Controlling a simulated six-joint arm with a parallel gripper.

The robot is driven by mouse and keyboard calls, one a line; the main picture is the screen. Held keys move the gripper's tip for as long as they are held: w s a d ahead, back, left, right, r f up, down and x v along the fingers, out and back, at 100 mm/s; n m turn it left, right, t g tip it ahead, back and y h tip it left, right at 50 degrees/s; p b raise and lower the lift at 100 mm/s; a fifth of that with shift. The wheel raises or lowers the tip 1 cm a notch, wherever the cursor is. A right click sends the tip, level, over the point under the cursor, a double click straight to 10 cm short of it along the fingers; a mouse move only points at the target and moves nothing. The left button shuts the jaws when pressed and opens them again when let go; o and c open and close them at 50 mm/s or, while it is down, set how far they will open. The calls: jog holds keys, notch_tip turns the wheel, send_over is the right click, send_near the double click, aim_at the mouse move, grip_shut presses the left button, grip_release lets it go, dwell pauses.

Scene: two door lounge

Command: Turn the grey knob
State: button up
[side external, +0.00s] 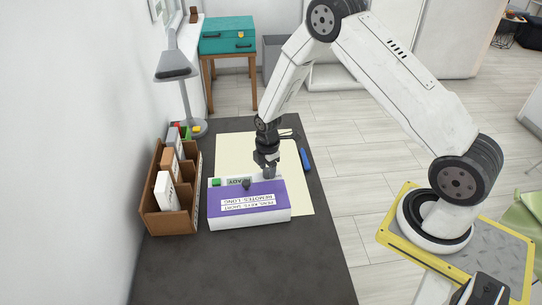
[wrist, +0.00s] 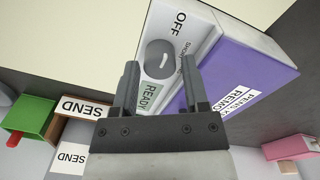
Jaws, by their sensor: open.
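The grey knob (wrist: 160,58) is round with a raised ridge. It sits on the white strip of a white and purple box (wrist: 245,68), between an OFF label (wrist: 180,22) and a READY panel (wrist: 150,98). In the wrist view my gripper (wrist: 159,70) is open, with one finger on each side of the knob. I cannot tell whether the fingers touch it.
A brown organizer (side external: 172,218) stands left of the box. A grey lamp (side external: 176,70) stands behind it. A blue pen-like item (side external: 305,160) lies right of the gripper, by the cream sheet (side external: 290,165). The dark table's front (side external: 250,270) is clear.

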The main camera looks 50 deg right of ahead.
jog(key=shift+f, duration=0.3)
grip_shut()
